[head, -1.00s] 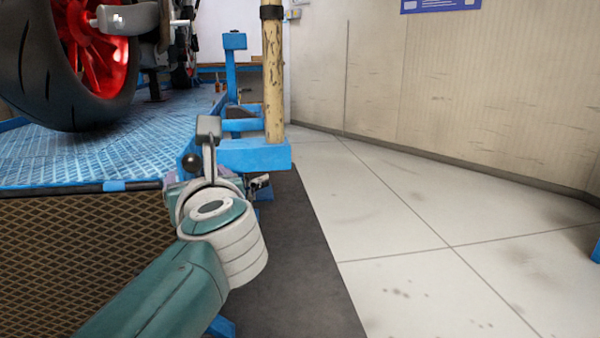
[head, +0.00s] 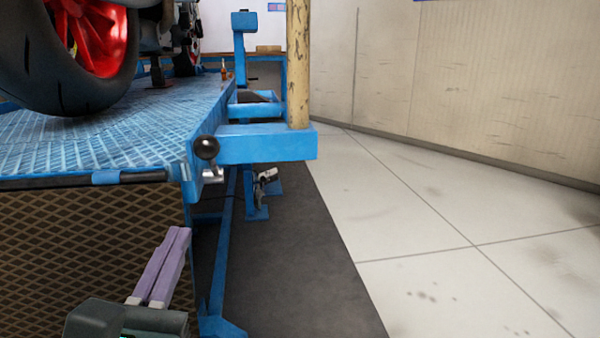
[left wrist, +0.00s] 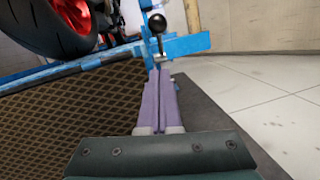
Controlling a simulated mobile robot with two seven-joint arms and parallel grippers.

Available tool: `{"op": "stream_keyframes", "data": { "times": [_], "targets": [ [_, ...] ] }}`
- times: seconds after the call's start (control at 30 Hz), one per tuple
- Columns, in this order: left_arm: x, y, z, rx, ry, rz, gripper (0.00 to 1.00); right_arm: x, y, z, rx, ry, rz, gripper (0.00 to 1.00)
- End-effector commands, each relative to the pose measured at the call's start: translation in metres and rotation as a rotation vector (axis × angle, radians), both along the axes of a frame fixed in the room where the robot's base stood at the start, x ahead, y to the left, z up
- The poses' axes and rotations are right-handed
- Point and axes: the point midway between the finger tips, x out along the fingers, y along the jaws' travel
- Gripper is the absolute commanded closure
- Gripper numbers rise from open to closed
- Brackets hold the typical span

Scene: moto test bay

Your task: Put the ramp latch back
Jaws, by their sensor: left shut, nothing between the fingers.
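The ramp latch appears as a lever with a black ball knob (head: 206,148) and a metal shank at the near right corner of the blue platform. The knob also shows in the left wrist view (left wrist: 157,22), beyond the fingertips. My left gripper (head: 179,234) is low in front of the dark mesh ramp panel, its purple fingers together and empty. It is below the latch and apart from it. In the left wrist view the shut fingers (left wrist: 160,72) point toward the knob. My right gripper is not in view.
A blue bracket (head: 268,143) and a worn cream post (head: 298,70) stand right of the latch. The mesh ramp panel (head: 80,250) hangs at left. A motorcycle wheel (head: 75,60) rests on the platform (head: 110,140). The pale floor (head: 420,220) at right is clear.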

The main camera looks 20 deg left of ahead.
Motion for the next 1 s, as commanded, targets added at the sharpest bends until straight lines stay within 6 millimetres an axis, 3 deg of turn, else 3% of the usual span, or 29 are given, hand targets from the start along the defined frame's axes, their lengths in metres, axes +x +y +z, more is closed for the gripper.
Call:
{"op": "stream_keyframes", "data": {
  "times": [0.3,0.4,0.6,1.0],
  "targets": [
    [0.063,0.028,0.010,0.002,-0.003,0.003,1.00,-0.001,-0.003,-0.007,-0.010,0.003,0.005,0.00],
    [0.072,0.030,0.027,-0.001,-0.002,0.002,1.00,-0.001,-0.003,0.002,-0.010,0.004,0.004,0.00],
    [0.083,0.032,0.040,0.001,0.000,0.002,1.00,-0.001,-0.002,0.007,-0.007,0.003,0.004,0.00],
    [0.084,0.033,0.042,0.001,0.001,0.002,1.00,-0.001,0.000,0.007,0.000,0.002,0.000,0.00]
  ]
}}
